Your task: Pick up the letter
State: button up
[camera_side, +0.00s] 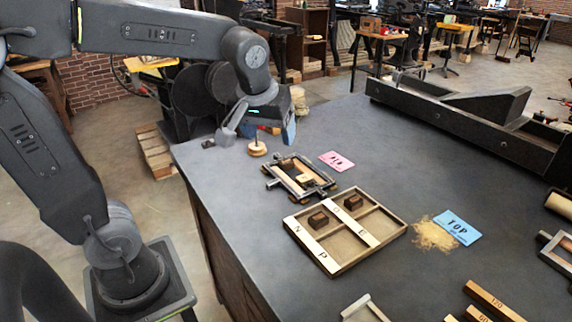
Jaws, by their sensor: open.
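My gripper (258,135) is open and empty above the table's far left part, its fingers spread apart. Two dark brown blocks, which may be letter pieces, sit in a shallow wooden tray (334,272): one block (318,219) in the left part and one block (353,202) further back. Light strips in the tray carry printed marks, including N and P. A small light block (305,179) lies in a metal-and-wood frame (282,168) behind the tray. My gripper is left of and behind the frame and tray, touching neither. Letter faces on the blocks are too small to read.
A round wooden knob (257,149) stands just below my gripper. A pink card (336,161) lies behind the tray, and a blue TOP card (457,227) beside shavings (435,236) at right. A long dark press bed (450,118) fills the back right. Wooden bars (495,300) lie in front.

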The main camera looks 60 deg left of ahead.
jog(key=w+a+f+n+g+y, duration=0.1)
jog(key=w+a+f+n+g, duration=0.15)
jog(key=w+a+n, duration=0.5)
jog(key=n+y, duration=0.1)
jog(key=n, duration=0.2)
send_near(286, 161)
jog(key=shift+g, duration=0.45)
jog(key=x, duration=0.6)
jog(key=w+x, duration=0.1)
jog(key=x, duration=0.2)
jog(key=shift+f, duration=0.15)
jog(key=shift+s, duration=0.1)
jog(key=shift+f, duration=0.1)
jog(key=c, duration=1)
